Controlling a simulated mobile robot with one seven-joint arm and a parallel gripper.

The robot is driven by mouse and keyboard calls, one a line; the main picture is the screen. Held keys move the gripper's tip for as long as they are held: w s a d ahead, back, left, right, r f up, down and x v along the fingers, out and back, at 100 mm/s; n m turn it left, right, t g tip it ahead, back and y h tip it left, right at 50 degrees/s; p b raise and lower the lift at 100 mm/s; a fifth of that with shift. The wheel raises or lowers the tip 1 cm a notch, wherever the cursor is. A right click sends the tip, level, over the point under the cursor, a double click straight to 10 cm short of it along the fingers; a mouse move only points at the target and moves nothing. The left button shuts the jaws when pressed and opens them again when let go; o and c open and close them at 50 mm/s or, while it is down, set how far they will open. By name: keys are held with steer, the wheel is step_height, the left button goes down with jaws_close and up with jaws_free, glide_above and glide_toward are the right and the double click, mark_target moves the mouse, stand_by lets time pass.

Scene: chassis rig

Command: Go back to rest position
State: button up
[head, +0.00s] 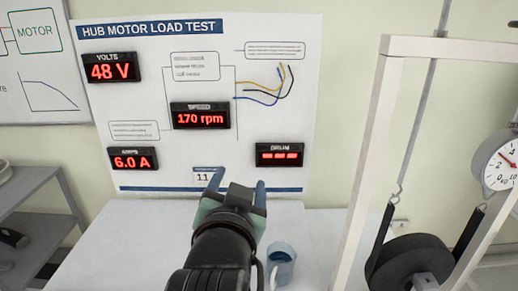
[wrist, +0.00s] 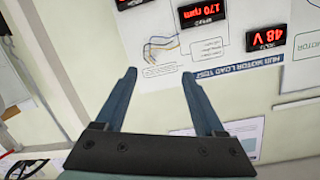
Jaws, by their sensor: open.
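My gripper (head: 238,184) is raised in the middle of the head view, in front of the lower part of the hub motor load test board (head: 145,80). Its two blue fingers stand apart with nothing between them. In the wrist view my gripper (wrist: 158,76) also shows open and empty, with the board (wrist: 150,103) upside down beyond the fingers. The gripper hides a small part of the board's bottom edge in the head view.
A white table (head: 120,245) lies below, with a blue mug (head: 281,262) just right of my arm. A pale frame (head: 372,150) holds a black wheel (head: 410,262) on straps, beside a dial scale (head: 500,160). Grey shelves (head: 30,180) stand at left.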

steer(key=s+d+r+n+t, duration=0.1)
steer(key=s+r+t, duration=0.4)
steer(key=r, duration=0.9)
steer(key=s+d+r+n+t, duration=0.2)
steer(key=s+r+t, duration=0.4)
steer(key=s+r, duration=0.4)
step_height(320, 180, up, 4)
steer(key=shift+s+r+n+y, duration=0.1)
steer(key=shift+s+n+y, duration=0.15)
steer(key=shift+n, duration=0.45)
steer(key=shift+d, duration=0.1)
